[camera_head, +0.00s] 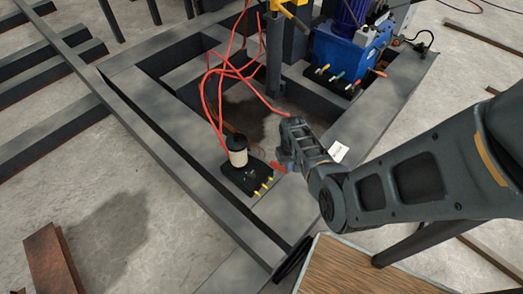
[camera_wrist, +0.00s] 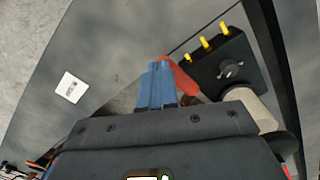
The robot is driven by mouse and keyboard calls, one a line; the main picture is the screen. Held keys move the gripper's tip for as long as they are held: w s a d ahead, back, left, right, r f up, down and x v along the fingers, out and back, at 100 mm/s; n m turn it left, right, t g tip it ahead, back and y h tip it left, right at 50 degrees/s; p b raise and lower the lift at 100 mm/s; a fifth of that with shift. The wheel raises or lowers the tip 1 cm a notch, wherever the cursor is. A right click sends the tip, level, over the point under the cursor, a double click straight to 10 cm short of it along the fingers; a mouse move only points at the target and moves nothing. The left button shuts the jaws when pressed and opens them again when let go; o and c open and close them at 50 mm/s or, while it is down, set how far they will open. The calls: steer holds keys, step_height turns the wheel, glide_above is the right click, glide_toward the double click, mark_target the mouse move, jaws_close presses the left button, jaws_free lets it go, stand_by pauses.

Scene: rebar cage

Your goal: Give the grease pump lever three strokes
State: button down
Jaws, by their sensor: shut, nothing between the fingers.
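The grease pump (camera_head: 237,152) has a pale reservoir with a dark top on a black base with yellow fittings, on the steel frame in the middle of the head view. In the wrist view its black block (camera_wrist: 218,62) is at the upper right. The red lever (camera_wrist: 181,78) starts beside the fingers and runs down right to a dark joint near the reservoir; it shows small in the head view (camera_head: 278,166). My gripper (camera_wrist: 157,66) has blue fingers together, empty, just left of the lever. I cannot tell whether they touch it. My gripper body hides the lower wrist view.
A blue power unit (camera_head: 340,62) with coloured handles stands at the back. Red hoses (camera_head: 212,95) loop down near the reservoir. A white card (camera_head: 338,151) lies on the frame right of my gripper. A wood-topped surface (camera_head: 352,272) is at the front.

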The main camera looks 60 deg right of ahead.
steer(key=shift+s+f+b, duration=0.25)
steer(key=shift+f+b, duration=0.25)
steer(key=shift+f, duration=0.2)
steer(key=w+d+r+p, duration=0.1)
steer(key=w+r+p, duration=0.4)
steer(key=r, duration=0.5)
steer(key=shift+w+d+r+p, duration=0.3)
steer(key=shift+w+d+p, duration=0.1)
steer(key=shift+w, duration=0.45)
stand_by(0.9)
